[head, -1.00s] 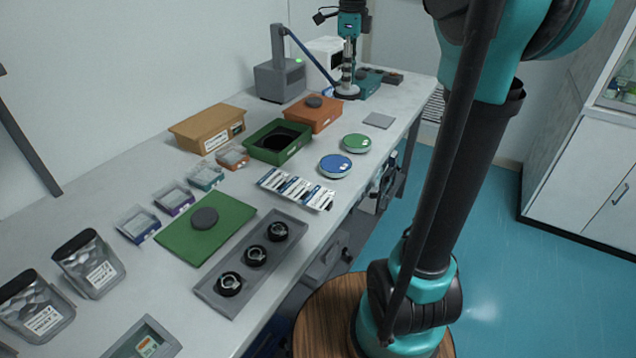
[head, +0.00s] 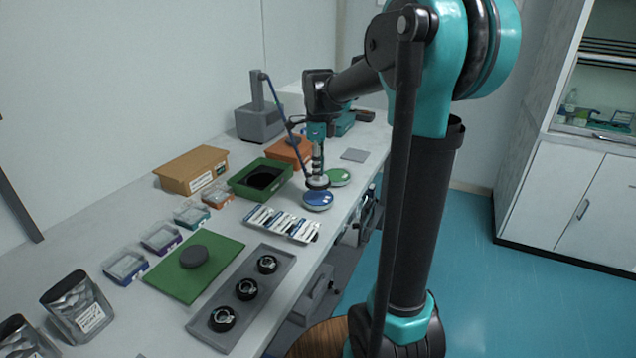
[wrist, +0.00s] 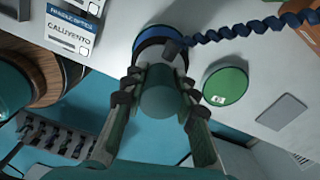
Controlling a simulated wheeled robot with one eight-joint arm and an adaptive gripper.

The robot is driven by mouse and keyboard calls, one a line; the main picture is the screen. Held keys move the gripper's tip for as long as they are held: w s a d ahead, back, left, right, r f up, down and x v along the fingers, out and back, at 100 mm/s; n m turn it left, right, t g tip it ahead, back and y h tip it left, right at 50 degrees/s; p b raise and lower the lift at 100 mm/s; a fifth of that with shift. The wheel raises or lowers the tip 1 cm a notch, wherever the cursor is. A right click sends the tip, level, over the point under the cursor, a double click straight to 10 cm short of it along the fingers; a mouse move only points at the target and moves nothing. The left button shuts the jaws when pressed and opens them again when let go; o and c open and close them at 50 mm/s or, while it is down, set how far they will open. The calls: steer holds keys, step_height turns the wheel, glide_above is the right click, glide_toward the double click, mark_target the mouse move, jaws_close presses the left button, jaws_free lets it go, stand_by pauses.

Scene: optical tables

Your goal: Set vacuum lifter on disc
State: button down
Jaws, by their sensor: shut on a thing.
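My gripper (head: 317,130) is shut on the vacuum lifter (head: 317,167), a slim upright tool with a wide round pad at its lower end and a blue hose. In the wrist view the lifter's round body (wrist: 160,98) sits between both fingers (wrist: 158,88). The pad is close above or behind the blue round disc (head: 318,201); I cannot tell whether they touch. In the wrist view the pad partly covers the blue disc (wrist: 150,33). The green round disc (head: 339,177) lies just right of the pad.
The hose runs to a grey pump box (head: 258,122). An orange tray (head: 278,150) and a cardboard box (head: 180,177) stand behind. A flat grey plate (head: 354,155) lies to the right. Labelled packets (head: 283,223) and a grey lens tray (head: 210,323) are nearer.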

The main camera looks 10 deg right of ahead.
mark_target(318, 182)
steer(key=shift+f, duration=2.4)
steer(key=shift+f, duration=0.15)
steer(key=c, duration=1.2)
jaws_free()
step_height(318, 182, up, 12)
steer(key=shift+r, duration=0.15)
